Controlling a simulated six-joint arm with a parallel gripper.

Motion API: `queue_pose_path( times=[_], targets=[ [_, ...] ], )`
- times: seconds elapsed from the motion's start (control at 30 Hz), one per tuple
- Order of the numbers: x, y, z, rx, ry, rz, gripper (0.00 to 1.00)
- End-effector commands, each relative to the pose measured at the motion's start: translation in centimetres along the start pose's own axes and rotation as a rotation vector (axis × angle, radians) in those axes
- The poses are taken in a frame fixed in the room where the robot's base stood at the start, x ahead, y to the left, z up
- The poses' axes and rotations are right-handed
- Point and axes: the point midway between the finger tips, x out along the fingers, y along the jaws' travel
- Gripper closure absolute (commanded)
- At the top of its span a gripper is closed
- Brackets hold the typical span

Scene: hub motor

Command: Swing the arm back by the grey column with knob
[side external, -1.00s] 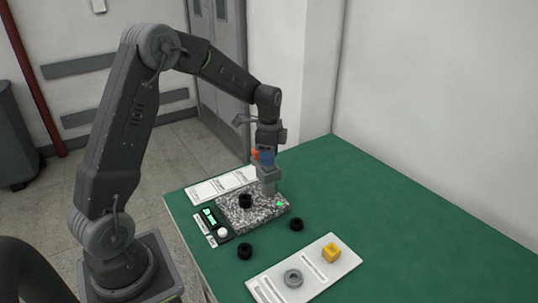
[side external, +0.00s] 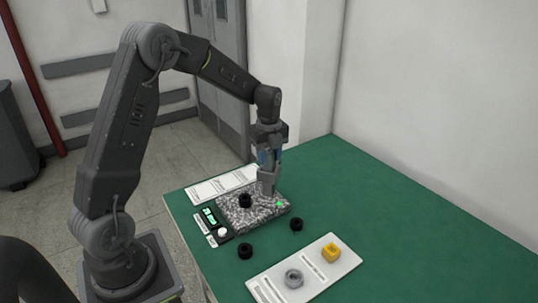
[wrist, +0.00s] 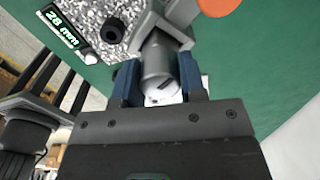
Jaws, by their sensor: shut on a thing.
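The grey column (side external: 267,184) stands upright at the back right of a speckled stone base (side external: 233,224). My gripper (side external: 268,160) comes down on it from above. In the wrist view the blue fingers of my gripper (wrist: 158,78) are shut on the grey round top of the column (wrist: 157,60), one on each side. A grey block, probably the arm, reaches out beyond it. An orange disc (wrist: 219,6) shows at the upper right. A black round post (side external: 246,201) stands on the base, apart from the fingers. The column's lower part is hidden in the wrist view.
A green-lit display (side external: 209,216) and a white knob (side external: 223,233) sit left of the base. Two black rings (side external: 245,251) (side external: 296,224) lie on the green table. A white tray (side external: 318,277) holds a grey ring (side external: 293,278) and a yellow block (side external: 331,253). The table's right side is clear.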

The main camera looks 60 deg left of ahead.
Motion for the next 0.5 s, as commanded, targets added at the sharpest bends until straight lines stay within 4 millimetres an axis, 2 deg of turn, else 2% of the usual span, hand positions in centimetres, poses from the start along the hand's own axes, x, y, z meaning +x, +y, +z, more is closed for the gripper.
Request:
queue_pose_path(
  times=[0.2,0.5],
  targets=[
    [-0.14,-0.06,-0.01,0.09,0.001,-0.003,1.0],
    [-0.15,-0.06,-0.01,0.135,0.0,-0.003,1.0]
  ],
)
